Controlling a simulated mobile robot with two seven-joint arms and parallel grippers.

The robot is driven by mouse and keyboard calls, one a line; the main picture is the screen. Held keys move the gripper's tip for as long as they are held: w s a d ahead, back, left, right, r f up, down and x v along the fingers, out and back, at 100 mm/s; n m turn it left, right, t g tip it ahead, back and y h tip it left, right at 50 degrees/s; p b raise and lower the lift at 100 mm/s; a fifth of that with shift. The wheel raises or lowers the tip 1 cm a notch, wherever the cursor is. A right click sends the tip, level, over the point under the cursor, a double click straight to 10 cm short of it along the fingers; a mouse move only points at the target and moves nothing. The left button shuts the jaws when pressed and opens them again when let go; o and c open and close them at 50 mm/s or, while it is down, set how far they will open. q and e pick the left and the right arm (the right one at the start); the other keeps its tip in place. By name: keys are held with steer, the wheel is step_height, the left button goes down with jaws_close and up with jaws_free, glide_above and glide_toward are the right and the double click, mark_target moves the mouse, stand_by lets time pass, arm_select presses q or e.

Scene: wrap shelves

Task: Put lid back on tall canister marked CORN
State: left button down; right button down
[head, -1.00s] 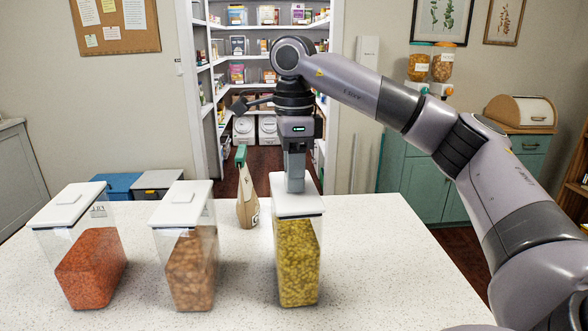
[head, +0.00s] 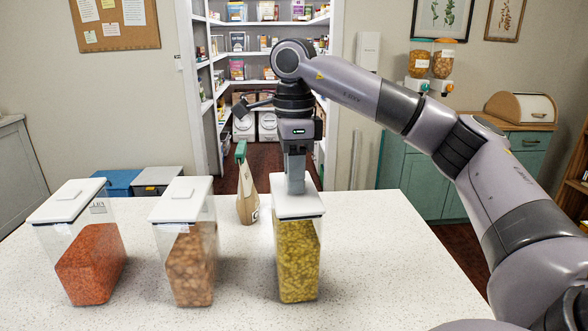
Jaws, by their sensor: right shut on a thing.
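A tall clear canister (head: 298,262) of yellow, corn-like bits stands upright on the right of the row. Its white lid (head: 297,207) sits on its top, looking level. No readable CORN label shows on it. My right gripper (head: 295,188) points straight down and is shut on the lid's knob, which the fingers hide. Two more lidded canisters stand to the left: one with brown contents (head: 188,265) and one with red contents (head: 90,265). My left gripper is not in view.
A paper bag (head: 248,195) with a green clip stands behind, between the brown-filled and yellow-filled canisters. The speckled white counter (head: 400,270) is clear to the right. Pantry shelves, a blue bin (head: 118,182) and a teal cabinet lie beyond it.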

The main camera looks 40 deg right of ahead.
steer(key=shift+c, duration=0.5)
jaws_free()
steer(key=shift+r+p, duration=0.35)
steer(key=shift+r, duration=3.15)
